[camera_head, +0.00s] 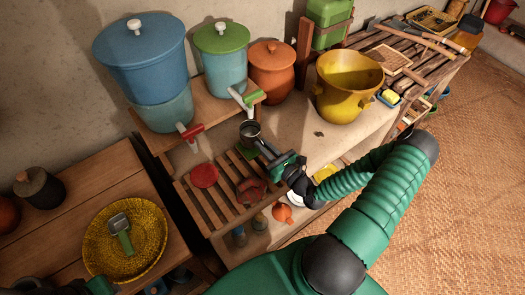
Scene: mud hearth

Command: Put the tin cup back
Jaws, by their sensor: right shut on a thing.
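A small round dark-grey metal cup (250,129), which looks like the tin cup, is above the back edge of the slatted wooden rack (191,203). My right gripper (267,149) is shut on its handle side, with my green arm coming in from the lower right. The cup's opening faces up, perhaps slightly tilted. I cannot tell whether its base touches anything.
A blue water vessel (140,55) and a green-lidded one (222,60) with taps stand behind, beside an orange pot (272,70). A yellow pot (347,85) stands to the right. A red disc (204,176) lies on the rack. A yellow plate (97,250) holds a green-handled tool (121,232).

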